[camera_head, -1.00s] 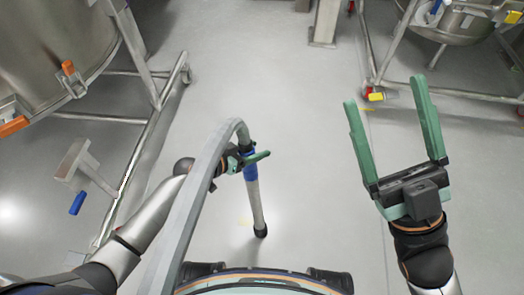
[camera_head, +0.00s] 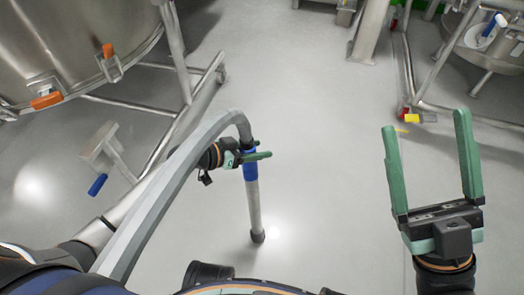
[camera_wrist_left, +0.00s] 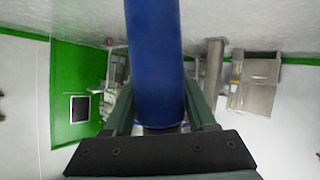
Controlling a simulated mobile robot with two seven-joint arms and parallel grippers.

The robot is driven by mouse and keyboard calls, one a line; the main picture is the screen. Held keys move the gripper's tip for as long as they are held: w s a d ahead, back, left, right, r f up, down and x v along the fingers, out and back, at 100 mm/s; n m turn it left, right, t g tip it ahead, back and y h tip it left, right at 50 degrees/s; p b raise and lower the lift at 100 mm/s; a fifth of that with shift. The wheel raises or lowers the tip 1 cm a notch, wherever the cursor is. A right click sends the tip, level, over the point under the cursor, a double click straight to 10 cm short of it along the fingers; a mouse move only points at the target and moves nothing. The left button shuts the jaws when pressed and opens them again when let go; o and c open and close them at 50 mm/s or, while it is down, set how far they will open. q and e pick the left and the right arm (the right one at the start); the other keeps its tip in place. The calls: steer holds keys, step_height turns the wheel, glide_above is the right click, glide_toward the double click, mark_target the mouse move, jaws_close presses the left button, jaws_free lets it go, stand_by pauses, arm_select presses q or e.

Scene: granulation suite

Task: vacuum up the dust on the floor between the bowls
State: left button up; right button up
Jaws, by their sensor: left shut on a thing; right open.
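My left gripper (camera_head: 250,157) is shut on the blue grip of a vacuum wand (camera_head: 254,205). The wand stands nearly upright, its dark nozzle (camera_head: 257,236) at the floor. A grey hose (camera_head: 165,190) arcs from the wand's top down to the lower left. In the left wrist view the blue grip (camera_wrist_left: 155,60) fills the space between the fingers. My right gripper (camera_head: 430,165) is open and empty, at the right above the floor. A large steel bowl (camera_head: 70,50) stands at upper left and another bowl (camera_head: 478,30) at upper right. I cannot make out dust on the floor.
Tubular steel frames with castors carry the bowls; the left frame (camera_head: 170,135) runs close beside my left arm. A steel post (camera_head: 366,38) stands at the back. A yellow pedal (camera_head: 414,118) sits by the right frame. The middle floor (camera_head: 310,130) is clear.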

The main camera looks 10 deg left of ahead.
arm_select(q)
steer(key=shift+w+r, duration=0.1)
steer(key=shift+w+d+b, duration=0.1)
steer(key=shift+w+b, duration=0.2)
steer(key=shift+w, duration=1.4)
steer(key=d+p, duration=0.3)
steer(key=d, duration=0.7)
steer(key=shift+s, duration=0.2)
stand_by(0.4)
